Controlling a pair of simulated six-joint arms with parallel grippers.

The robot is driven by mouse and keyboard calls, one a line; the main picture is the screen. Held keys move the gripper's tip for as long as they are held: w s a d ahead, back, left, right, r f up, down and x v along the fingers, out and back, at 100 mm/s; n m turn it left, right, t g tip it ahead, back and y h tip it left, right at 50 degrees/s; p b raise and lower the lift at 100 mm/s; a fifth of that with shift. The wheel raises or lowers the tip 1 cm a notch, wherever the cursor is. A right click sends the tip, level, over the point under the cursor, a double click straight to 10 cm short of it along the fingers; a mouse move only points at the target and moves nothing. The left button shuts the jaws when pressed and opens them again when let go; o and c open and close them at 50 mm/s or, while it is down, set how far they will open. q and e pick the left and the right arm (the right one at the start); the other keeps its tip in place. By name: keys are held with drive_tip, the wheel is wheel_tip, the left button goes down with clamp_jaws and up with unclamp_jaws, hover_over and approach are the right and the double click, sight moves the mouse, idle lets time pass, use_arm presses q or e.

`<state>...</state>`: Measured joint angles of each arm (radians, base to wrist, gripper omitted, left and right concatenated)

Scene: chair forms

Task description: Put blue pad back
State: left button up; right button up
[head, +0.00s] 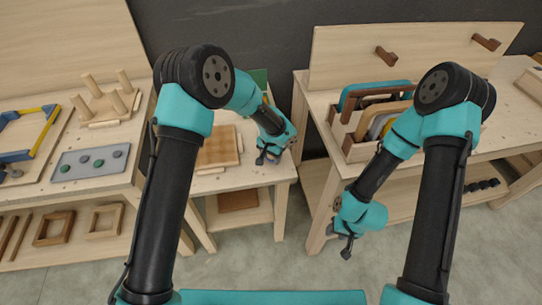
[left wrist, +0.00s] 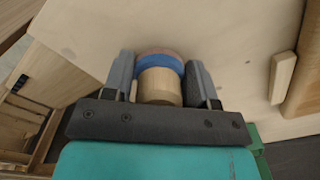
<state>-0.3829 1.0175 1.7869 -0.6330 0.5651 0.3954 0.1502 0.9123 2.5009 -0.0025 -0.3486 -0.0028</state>
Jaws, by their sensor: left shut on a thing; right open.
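The blue pad (left wrist: 174,66) is a round blue disc with a pale wooden knob on its near side and a thin pinkish-brown layer beyond it, in the left wrist view. My left gripper (left wrist: 158,60) is shut on it, one finger on each side. In the head view my left gripper (head: 268,157) is over the right part of the low middle table (head: 255,176), and the pad is mostly hidden there. I cannot tell whether the pad touches the table. My right gripper (head: 347,246) is open and empty, in front of the right bench.
A wooden rack (head: 355,150) with coloured panels stands on the right bench.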

use_arm(q)
drive_tip(key=o, duration=0.8)
drive_tip(key=shift+f, duration=0.1)
wheel_tip(320, 180, up, 12)
drive_tip(key=shift+r, duration=0.15)
idle(0.6)
